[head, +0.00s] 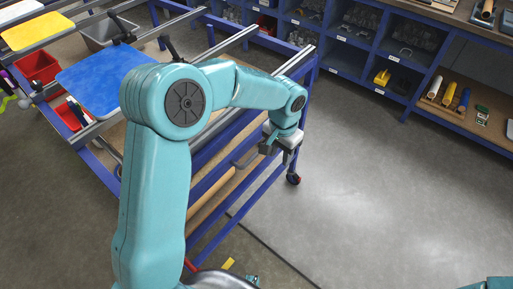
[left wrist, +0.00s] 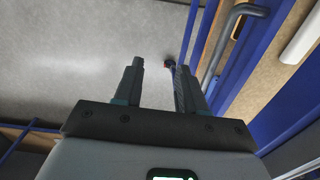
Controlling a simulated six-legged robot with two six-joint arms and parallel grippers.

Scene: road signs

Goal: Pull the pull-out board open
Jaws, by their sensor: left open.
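The pull-out board (head: 211,198) shows in the head view as a tan strip in the side of the blue workbench, partly behind my left arm. A grey bar handle (head: 246,159) sits at its side. In the left wrist view the grey bent handle (left wrist: 217,49) is at the upper right, beside tan wood (left wrist: 287,98). My left gripper (head: 268,147) is at the bench's right end, close to the handle. In the left wrist view its two fingers (left wrist: 160,75) are apart with nothing between them, and the handle lies to their right, outside them. My right gripper is not seen.
The blue bench frame (head: 250,196) has a wheel (head: 293,179) near my left gripper. Boards and red bins (head: 37,66) are on the bench at left. Blue shelving (head: 350,48) stands behind. The grey floor (head: 375,190) to the right is clear.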

